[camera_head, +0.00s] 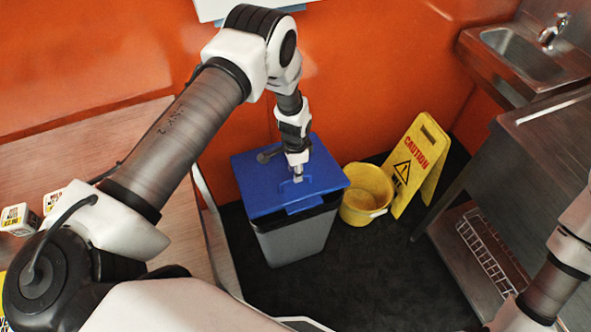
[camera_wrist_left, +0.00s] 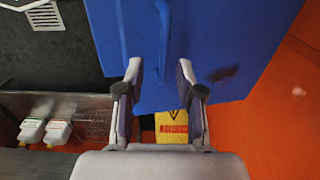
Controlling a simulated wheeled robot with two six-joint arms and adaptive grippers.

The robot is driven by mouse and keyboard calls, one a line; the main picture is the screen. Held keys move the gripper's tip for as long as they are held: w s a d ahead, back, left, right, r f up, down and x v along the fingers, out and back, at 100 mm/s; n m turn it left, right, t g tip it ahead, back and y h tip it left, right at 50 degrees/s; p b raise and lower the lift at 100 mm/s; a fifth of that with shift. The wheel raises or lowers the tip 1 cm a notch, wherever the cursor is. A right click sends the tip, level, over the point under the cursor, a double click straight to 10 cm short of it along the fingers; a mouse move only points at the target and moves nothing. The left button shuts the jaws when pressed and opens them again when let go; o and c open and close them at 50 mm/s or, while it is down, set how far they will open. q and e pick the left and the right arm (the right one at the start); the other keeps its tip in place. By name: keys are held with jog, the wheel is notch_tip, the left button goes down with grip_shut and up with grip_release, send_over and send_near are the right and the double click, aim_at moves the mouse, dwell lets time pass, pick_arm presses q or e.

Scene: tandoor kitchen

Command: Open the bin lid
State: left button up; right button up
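The grey bin (camera_head: 292,240) stands on the dark floor against the orange wall. Its blue lid (camera_head: 258,198) lies across the top, with a dark band beneath its front edge. A blue handle runs along the lid and also shows in the left wrist view (camera_wrist_left: 162,40). My left gripper (camera_head: 298,178) is over the lid at the handle. In the left wrist view its two fingers (camera_wrist_left: 160,70) are apart, with the handle's end in line with the gap. I cannot tell whether they touch it. Only part of my right arm shows at the lower right; its gripper is out of view.
A yellow bucket (camera_head: 366,193) and a yellow caution sign (camera_head: 418,160) stand right of the bin. A steel counter (camera_head: 555,135) with a low rack is farther right. A wooden surface (camera_head: 110,140) is at left. The floor in front is clear.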

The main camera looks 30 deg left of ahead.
pick_arm(q)
jog(key=f, duration=0.3)
jog(key=shift+w+a+f, duration=0.3)
jog(key=shift+w+f, duration=0.1)
jog(key=shift+s+d+r, duration=0.1)
jog(key=shift+s+r, duration=0.05)
jog(key=shift+r, duration=0.05)
grip_shut()
pick_arm(e)
jog(key=shift+w+a+r, duration=0.15)
jog(key=shift+w+r, duration=0.05)
jog(key=shift+w, duration=0.1)
pick_arm(q)
jog(key=shift+w+r, duration=0.2)
jog(key=shift+r, duration=0.15)
